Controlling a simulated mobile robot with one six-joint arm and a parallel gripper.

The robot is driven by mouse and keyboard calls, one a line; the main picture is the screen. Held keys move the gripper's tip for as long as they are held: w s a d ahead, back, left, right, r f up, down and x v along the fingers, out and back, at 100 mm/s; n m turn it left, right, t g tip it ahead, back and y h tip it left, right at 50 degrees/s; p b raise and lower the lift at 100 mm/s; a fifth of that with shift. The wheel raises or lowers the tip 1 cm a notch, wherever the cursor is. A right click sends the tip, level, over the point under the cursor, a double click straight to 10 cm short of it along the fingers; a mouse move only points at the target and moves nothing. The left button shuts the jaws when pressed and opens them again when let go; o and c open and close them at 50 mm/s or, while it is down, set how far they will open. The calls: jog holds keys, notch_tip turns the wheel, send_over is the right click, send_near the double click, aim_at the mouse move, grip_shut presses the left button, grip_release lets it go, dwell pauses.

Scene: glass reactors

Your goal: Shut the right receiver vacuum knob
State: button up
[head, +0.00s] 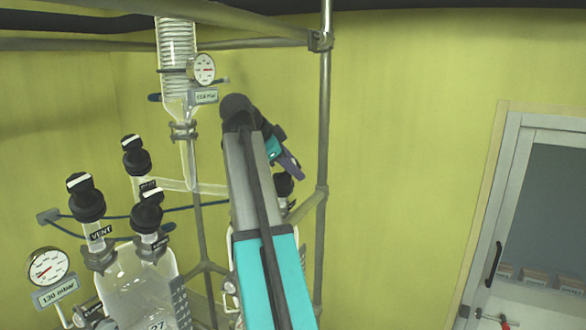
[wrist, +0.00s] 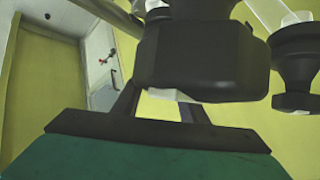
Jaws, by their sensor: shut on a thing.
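A black knob (head: 284,186) on the right glass vessel shows just right of my arm in the head view. Its label is hidden, so I cannot read whether it is the vacuum knob. My gripper (head: 291,165) is at the top of this knob, and my arm covers most of the vessel below. In the wrist view a large black knob (wrist: 195,55) fills the top middle, with a strip of white at its lower edge. My gripper (wrist: 160,100) is shut on it, one finger on each side. The contact itself is partly hidden behind the knob.
The left vessel (head: 135,280) carries black knobs, one on a neck marked VENT (head: 85,197), and a gauge (head: 47,266). A condenser (head: 176,55) with another gauge (head: 204,68) hangs above. A metal post (head: 324,130) stands close right of my gripper. Another black knob (wrist: 297,65) is nearby.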

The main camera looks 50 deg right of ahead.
jog(key=shift+m+g+y+p, duration=0.85)
jog(key=shift+m+g+y, duration=0.15)
jog(key=shift+m+y, duration=0.15)
jog(key=shift+m+g+y+p, duration=0.35)
jog(key=shift+m+p, duration=0.1)
jog(key=shift+p, duration=0.15)
jog(key=shift+a+f, duration=0.1)
jog(key=shift+f, duration=0.15)
jog(key=o, duration=1.1)
jog(key=shift+c, duration=0.2)
jog(key=shift+r, duration=0.1)
jog(key=shift+b, duration=0.3)
